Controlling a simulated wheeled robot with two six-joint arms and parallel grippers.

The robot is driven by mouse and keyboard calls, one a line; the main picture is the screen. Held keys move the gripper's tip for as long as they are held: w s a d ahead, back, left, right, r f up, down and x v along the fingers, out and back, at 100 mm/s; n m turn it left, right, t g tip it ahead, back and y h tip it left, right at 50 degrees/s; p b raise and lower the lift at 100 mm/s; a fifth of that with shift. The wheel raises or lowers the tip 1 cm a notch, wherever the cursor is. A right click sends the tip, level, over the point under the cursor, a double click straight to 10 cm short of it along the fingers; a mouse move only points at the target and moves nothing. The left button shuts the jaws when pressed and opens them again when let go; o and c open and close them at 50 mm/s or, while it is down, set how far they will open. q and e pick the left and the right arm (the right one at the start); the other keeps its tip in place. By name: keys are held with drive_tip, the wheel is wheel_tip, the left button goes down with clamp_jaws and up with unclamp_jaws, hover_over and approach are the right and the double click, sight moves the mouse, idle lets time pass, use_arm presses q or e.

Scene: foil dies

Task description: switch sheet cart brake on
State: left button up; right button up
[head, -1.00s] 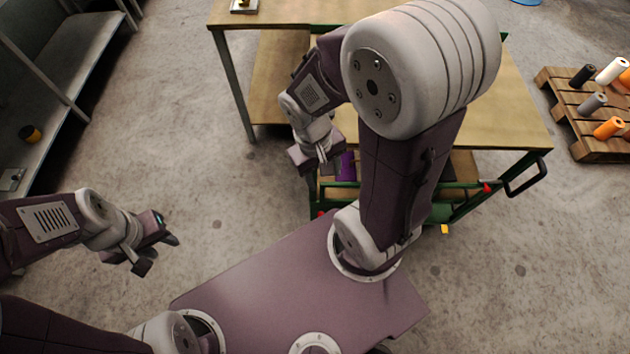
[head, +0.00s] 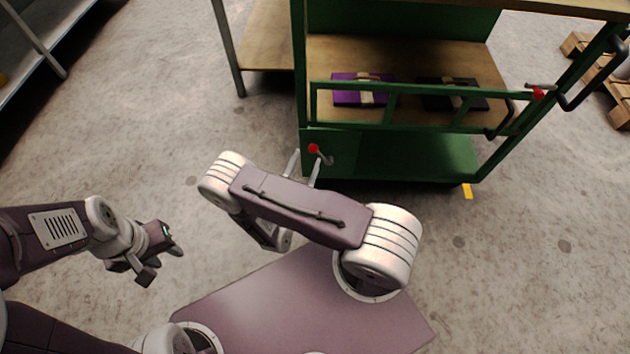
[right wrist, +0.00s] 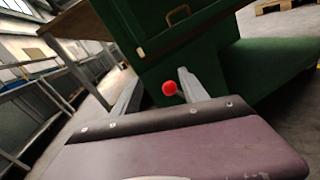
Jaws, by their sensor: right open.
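The green sheet cart (head: 312,136) stands ahead of me with a wooden deck. A lever with a red knob (head: 313,148) sticks out low on its near left corner. The red knob also shows in the right wrist view (right wrist: 170,88). My right gripper (head: 305,166) is open, its two fingers pointing at that corner. In the right wrist view, my right gripper (right wrist: 157,78) has the knob between its fingers in the picture, nearer the right one; I cannot tell if they touch. My left gripper (head: 162,262) is open and empty, well left of the cart.
A second red knob (head: 538,92) sits at the right end of the cart's green gate. A purple pack (head: 350,90) and a black pack (head: 436,97) lie on the deck. A wooden table is behind at left, a pallet (head: 618,110) at far right. Floor at left is clear.

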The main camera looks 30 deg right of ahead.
drive_tip(key=n+b, duration=0.1)
drive_tip(key=b, duration=0.1)
approach(320, 156)
wheel_tip(320, 156, up, 3)
drive_tip(key=a, duration=0.2)
drive_tip(key=b+x, duration=0.4)
drive_tip(key=x, duration=0.5)
drive_tip(key=shift+w+a+r+t+y, duration=0.25)
drive_tip(key=shift+w+r+t+y, duration=0.05)
drive_tip(key=shift+y, duration=0.1)
use_arm(q)
wheel_tip(320, 156, down, 8)
drive_tip(key=shift+w+f, duration=0.15)
drive_tip(key=shift+f, duration=0.05)
use_arm(e)
clamp_jaws()
